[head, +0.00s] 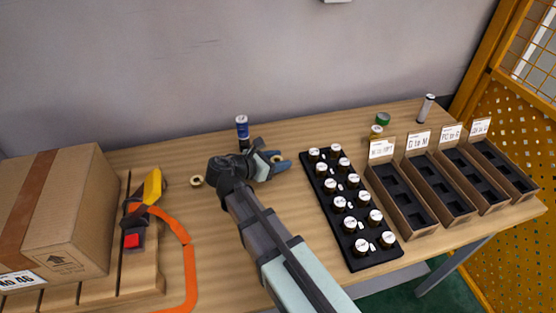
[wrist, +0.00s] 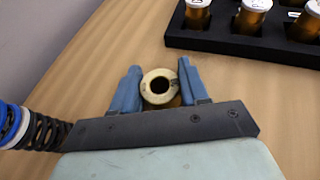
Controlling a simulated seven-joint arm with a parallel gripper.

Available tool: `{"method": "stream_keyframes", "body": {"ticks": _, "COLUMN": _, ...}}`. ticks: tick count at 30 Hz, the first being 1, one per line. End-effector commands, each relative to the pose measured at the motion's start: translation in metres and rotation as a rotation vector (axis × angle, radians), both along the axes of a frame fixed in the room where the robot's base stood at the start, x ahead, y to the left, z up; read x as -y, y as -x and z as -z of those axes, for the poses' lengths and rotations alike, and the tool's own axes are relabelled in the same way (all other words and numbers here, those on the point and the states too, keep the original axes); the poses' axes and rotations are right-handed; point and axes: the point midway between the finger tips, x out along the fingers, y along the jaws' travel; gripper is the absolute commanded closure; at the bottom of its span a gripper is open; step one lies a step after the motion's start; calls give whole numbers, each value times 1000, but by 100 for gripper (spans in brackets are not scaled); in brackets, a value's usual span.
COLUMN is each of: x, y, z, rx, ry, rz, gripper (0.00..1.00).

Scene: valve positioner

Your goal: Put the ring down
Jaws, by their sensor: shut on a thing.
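The ring (wrist: 148,94) has a cream top face, a dark hole and a brass-coloured side. In the wrist view it sits between the two blue fingers of my gripper (wrist: 159,72), which is shut on it. In the head view my gripper (head: 279,159) is over the middle of the table (head: 230,220), left of the black tray of bottles, and a small tan bit of the ring shows at the fingers. I cannot tell whether the ring touches the table. A second similar ring (head: 197,181) lies on the table to the left.
The black tray (head: 322,183) holds several capped brown bottles. Open cardboard bins (head: 404,222) with labels stand to its right. A carton (head: 60,210) and an orange strap (head: 188,260) are at left. Bare wood lies around my gripper.

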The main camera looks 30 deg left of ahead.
Motion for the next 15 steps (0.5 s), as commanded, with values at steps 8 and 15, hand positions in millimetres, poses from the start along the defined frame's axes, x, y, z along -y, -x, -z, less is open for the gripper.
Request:
{"method": "stream_keyframes", "body": {"ticks": 8, "x": 0, "y": 0, "z": 3, "rx": 0, "ry": 0, "rz": 0, "gripper": 45}}
{"method": "stream_keyframes", "body": {"ticks": 15, "x": 0, "y": 0, "z": 3, "rx": 0, "ry": 0, "rz": 0, "gripper": 30}}
